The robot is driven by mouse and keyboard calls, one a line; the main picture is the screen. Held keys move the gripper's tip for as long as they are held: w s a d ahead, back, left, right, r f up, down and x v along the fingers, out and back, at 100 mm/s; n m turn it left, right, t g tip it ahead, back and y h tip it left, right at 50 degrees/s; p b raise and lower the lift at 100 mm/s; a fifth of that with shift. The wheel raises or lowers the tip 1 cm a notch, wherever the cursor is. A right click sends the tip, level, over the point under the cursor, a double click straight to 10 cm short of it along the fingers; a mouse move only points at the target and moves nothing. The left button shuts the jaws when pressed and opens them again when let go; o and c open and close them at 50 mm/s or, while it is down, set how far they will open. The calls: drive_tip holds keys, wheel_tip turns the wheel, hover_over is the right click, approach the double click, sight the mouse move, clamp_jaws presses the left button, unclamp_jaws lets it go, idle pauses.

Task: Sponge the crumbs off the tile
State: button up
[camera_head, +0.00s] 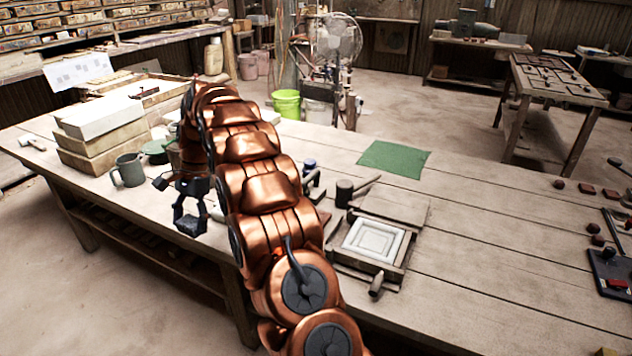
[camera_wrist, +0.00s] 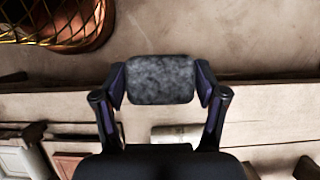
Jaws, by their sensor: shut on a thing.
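A pale square tile (camera_head: 373,242) lies in a wooden press frame (camera_head: 397,272) on the workbench. Crumbs on it are too small to make out in the head view. My gripper (camera_head: 190,215) is left of the tile, by the bench's front edge and well apart from the press. In the wrist view my gripper (camera_wrist: 161,80) is shut on a grey speckled sponge (camera_wrist: 160,80), held between both fingertips. The sponge appears in front of floor and the bench edge. It cannot be made out clearly in the head view.
A grey-green mug (camera_head: 129,170) and stacked boxes (camera_head: 103,132) stand left of my gripper. A dark mallet (camera_head: 345,193) lies behind the press, and a green cloth (camera_head: 394,159) lies farther back. The bench (camera_head: 500,245) right of the press is mostly clear.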

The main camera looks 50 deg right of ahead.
drive_tip(key=s+d+m+t+h+p, duration=0.15)
drive_tip(key=s+d+m+p, duration=0.35)
drive_tip(key=d, duration=0.5)
drive_tip(key=s+d+r+m+t+h+p, duration=0.1)
drive_tip(key=s+d+m+t+p, duration=0.2)
drive_tip(key=d+m, duration=0.5)
drive_tip(key=s+d+m+t+h+p, duration=0.1)
drive_tip(key=s+d+m+p, duration=0.35)
drive_tip(key=d, duration=0.65)
drive_tip(key=shift+y, duration=0.25)
drive_tip(key=shift+s+a+f+b, duration=0.1)
drive_tip(key=shift+f+b, duration=0.65)
drive_tip(key=shift+f, duration=0.35)
drive_tip(key=shift+s+f+b, duration=0.1)
drive_tip(key=shift+f+b, duration=0.65)
drive_tip(key=shift+f, duration=0.3)
drive_tip(key=shift+f, duration=1.15)
